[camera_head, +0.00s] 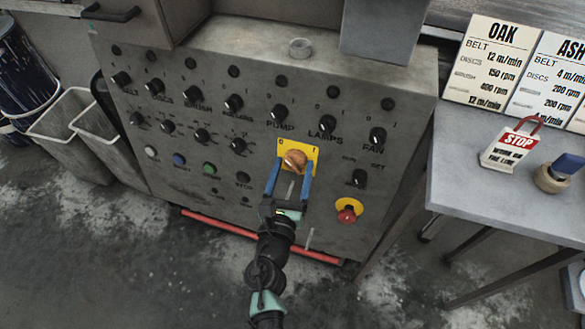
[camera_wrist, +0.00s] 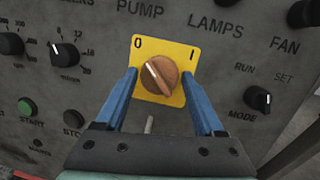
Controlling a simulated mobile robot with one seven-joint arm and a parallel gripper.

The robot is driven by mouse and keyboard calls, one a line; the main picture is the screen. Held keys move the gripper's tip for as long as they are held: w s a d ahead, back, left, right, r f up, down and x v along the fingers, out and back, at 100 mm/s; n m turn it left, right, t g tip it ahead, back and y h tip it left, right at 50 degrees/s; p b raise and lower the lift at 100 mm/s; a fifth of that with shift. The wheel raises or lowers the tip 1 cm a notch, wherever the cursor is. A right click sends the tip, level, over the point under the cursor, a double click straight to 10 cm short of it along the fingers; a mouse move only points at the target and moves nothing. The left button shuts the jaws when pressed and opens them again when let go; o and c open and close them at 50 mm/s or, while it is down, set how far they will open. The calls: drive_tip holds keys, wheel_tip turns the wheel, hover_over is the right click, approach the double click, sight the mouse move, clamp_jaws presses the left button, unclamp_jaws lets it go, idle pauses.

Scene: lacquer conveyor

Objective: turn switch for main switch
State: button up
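The main switch is an orange-brown round knob (camera_head: 294,160) on a yellow plate (camera_head: 311,151) marked 0 and I, on the grey control panel. In the wrist view the knob (camera_wrist: 158,75) has a white pointer line tilted to the upper left, towards the 0. My gripper (camera_head: 291,170) is in front of the plate with its two blue fingers spread. In the wrist view the fingers of my gripper (camera_wrist: 160,78) stand left and right of the knob, with visible gaps. I cannot tell how far their tips are from the panel.
A red emergency stop (camera_head: 347,214) on a yellow disc sits lower right of the switch. A MODE knob (camera_head: 359,178) is to its right. Rows of black knobs run above. A table (camera_head: 500,205) at right holds a red STOP tag (camera_head: 510,148) and sign cards (camera_head: 492,62).

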drive_tip(key=c, duration=0.9)
drive_tip(key=shift+c, duration=0.2)
drive_tip(key=shift+f+m+b, duration=0.1)
drive_tip(key=shift+m+b, duration=0.2)
drive_tip(key=shift+m, duration=0.1)
drive_tip(key=m+b, duration=0.1)
drive_tip(key=m, duration=0.1)
drive_tip(key=m+h+b, duration=0.1)
drive_tip(key=m+b, duration=0.1)
drive_tip(key=shift+a+f+h, duration=0.1)
drive_tip(key=shift+f+h, duration=0.05)
drive_tip(key=shift+h, duration=0.15)
drive_tip(key=m+h+b, duration=0.1)
drive_tip(key=m+b, duration=0.1)
drive_tip(key=m, duration=0.3)
drive_tip(key=shift+m+b, duration=0.3)
drive_tip(key=shift+b, duration=0.05)
drive_tip(key=m+b, duration=0.1)
drive_tip(key=m, duration=0.1)
drive_tip(key=m+g+h+b, duration=0.1)
drive_tip(key=m, duration=0.2)
drive_tip(key=shift+a+h, duration=0.1)
drive_tip(key=shift+h, duration=0.2)
drive_tip(key=m+g+b, duration=0.1)
drive_tip(key=m, duration=0.4)
drive_tip(key=shift+r+m, duration=0.2)
drive_tip(key=shift+m, duration=0.2)
drive_tip(key=o, duration=1.4)
